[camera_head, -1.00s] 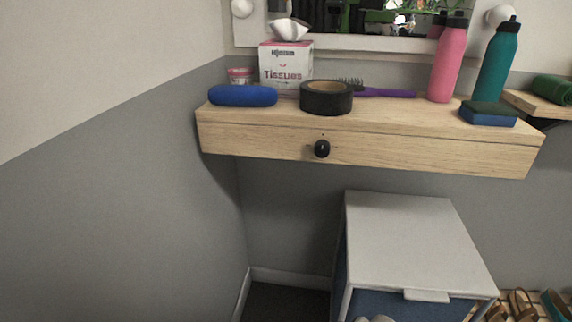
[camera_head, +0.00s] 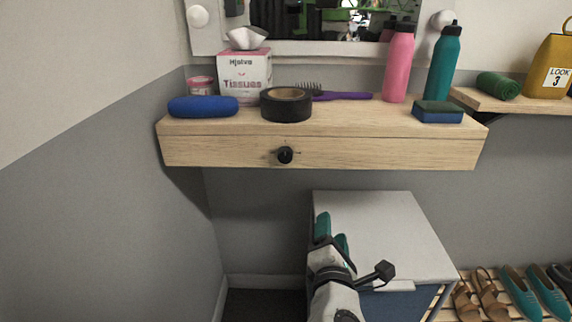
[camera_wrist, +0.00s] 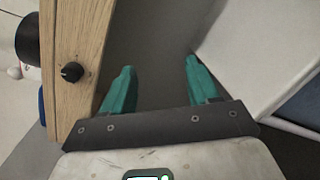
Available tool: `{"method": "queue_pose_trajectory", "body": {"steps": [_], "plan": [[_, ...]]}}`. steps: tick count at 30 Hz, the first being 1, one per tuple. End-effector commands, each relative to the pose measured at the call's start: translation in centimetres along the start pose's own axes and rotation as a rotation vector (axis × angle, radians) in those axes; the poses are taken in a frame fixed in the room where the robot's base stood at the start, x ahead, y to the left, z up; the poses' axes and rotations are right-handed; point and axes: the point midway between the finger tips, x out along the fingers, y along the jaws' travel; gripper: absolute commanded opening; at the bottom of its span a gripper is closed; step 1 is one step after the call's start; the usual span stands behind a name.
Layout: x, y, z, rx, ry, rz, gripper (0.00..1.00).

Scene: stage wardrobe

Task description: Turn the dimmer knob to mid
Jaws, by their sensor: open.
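The dimmer knob (camera_head: 284,155) is small, round and black, on the front face of the wooden shelf (camera_head: 400,150). In the wrist view the knob (camera_wrist: 72,71) is left of my fingers, with small marks around it on the wood. Its pointer direction is too small to tell. My gripper (camera_head: 331,232) has teal fingers and is below and right of the knob, in front of the white-topped cabinet. In the wrist view my gripper (camera_wrist: 160,66) is open, with nothing between the fingertips, and apart from the knob.
The white-topped cabinet (camera_head: 390,225) stands below. Shoes are at lower right.

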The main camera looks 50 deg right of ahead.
Motion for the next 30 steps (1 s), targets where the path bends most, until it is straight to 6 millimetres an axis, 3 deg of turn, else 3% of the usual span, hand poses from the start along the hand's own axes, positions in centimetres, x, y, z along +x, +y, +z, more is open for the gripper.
{"method": "queue_pose_trajectory", "body": {"steps": [3, 6, 12, 20, 30], "plan": [[-0.5, 4.0, 0.6, -0.359, -0.113, 0.158, 0.60], [-1.3, 6.8, 0.0, -0.646, -0.202, 0.260, 0.60], [-2.4, 9.6, -1.9, -1.019, -0.315, 0.369, 0.60], [-1.4, 10.9, -2.2, -1.101, -0.343, 0.388, 0.60], [3.9, 13.7, -1.7, -1.096, -0.343, 0.387, 0.60]]}}
